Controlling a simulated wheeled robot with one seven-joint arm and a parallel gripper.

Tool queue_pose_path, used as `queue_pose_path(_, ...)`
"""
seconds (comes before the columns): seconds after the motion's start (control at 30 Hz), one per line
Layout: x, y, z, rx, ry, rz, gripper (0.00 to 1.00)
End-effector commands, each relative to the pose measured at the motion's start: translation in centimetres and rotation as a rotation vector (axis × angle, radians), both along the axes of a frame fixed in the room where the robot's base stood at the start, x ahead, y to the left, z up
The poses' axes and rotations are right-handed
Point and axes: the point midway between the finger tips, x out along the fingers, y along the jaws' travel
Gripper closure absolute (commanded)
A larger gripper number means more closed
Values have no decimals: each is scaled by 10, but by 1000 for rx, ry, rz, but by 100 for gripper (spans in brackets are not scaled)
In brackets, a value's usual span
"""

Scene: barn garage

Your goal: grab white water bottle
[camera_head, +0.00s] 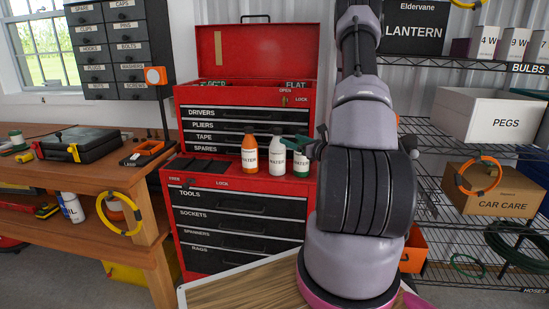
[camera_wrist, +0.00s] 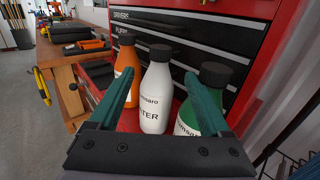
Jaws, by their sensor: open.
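The white water bottle (camera_head: 277,154) has a dark cap and stands upright on the red tool chest, between an orange bottle (camera_head: 249,152) and a green bottle (camera_head: 301,160). In the wrist view the white bottle (camera_wrist: 156,92) stands in the middle, beyond and between the open fingers of my gripper (camera_wrist: 160,85). The left finger overlaps part of the orange bottle (camera_wrist: 124,62) and the right finger overlaps the green bottle (camera_wrist: 208,95). My gripper is empty, and I cannot tell whether a finger touches a bottle. In the head view my arm hides part of the gripper.
The red tool chest (camera_head: 181,215) has drawers behind and below the bottles. A wooden workbench (camera_head: 100,176) with a black case (camera_head: 80,144) stands at the left. Wire shelves with a PEGS box (camera_head: 490,115) and a CAR CARE box (camera_head: 505,202) stand at the right. The bottles stand close together.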

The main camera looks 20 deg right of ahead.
Motion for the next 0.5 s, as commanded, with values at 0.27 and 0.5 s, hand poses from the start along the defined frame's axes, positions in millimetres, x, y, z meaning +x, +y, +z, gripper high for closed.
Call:
queue_pose_path(0.27, 37, 12, 1, -2, -1, 6, 19)
queue_pose_path(0.5, 62, 18, -2, -1, -2, 8, 19)
